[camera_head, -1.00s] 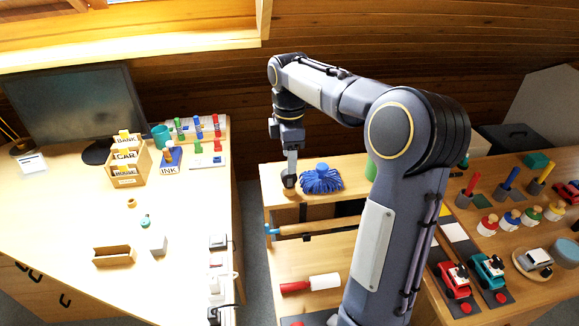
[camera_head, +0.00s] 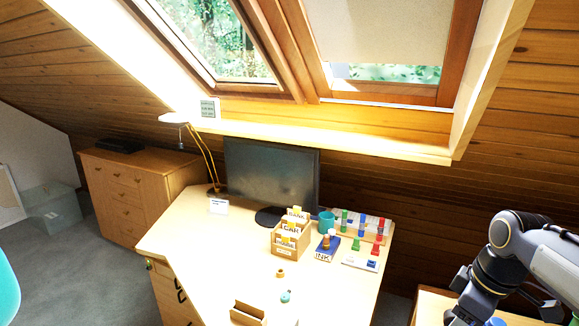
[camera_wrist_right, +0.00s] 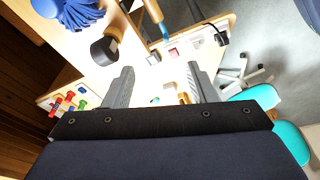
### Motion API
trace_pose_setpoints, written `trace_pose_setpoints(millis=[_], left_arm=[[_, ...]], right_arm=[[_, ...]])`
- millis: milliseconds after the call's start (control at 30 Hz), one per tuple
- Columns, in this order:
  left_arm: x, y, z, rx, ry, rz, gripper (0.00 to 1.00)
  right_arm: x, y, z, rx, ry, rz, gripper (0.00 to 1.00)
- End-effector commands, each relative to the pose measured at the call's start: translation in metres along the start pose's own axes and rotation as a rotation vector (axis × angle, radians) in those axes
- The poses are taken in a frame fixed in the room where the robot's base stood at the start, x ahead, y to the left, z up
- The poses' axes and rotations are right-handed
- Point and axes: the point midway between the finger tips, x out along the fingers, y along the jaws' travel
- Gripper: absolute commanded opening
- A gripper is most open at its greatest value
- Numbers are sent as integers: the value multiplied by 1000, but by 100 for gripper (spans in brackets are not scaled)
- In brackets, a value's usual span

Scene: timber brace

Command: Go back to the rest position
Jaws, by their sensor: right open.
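My right gripper (camera_wrist_right: 158,88) is open in the right wrist view, with nothing between its fingers. In the head view my right arm (camera_head: 515,255) comes in at the lower right edge, over the corner of a wooden shelf unit; its fingertips there are cut off or hidden. My left gripper is in neither view.
The desk (camera_head: 205,265) holds a monitor (camera_head: 270,175), a card box (camera_head: 290,240), stamps and a small wooden tray (camera_head: 247,313).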

Motion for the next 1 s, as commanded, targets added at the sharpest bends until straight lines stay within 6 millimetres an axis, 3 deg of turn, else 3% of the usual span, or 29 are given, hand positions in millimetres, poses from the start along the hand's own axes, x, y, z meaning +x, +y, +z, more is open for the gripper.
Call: trace_pose_setpoints(millis=[33, 200, 400, 600, 1000], left_arm=[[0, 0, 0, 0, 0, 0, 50], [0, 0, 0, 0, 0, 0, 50], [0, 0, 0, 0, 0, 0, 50], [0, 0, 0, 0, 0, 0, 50], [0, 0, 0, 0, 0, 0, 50]], right_arm=[[-3, -26, 7, 84, 52, 6, 52], [8, -104, 24, 401, 209, -19, 52], [35, -170, 41, 702, 339, -84, 52], [50, -195, 47, 834, 384, -123, 52], [52, -196, 48, 843, 384, -126, 52]])
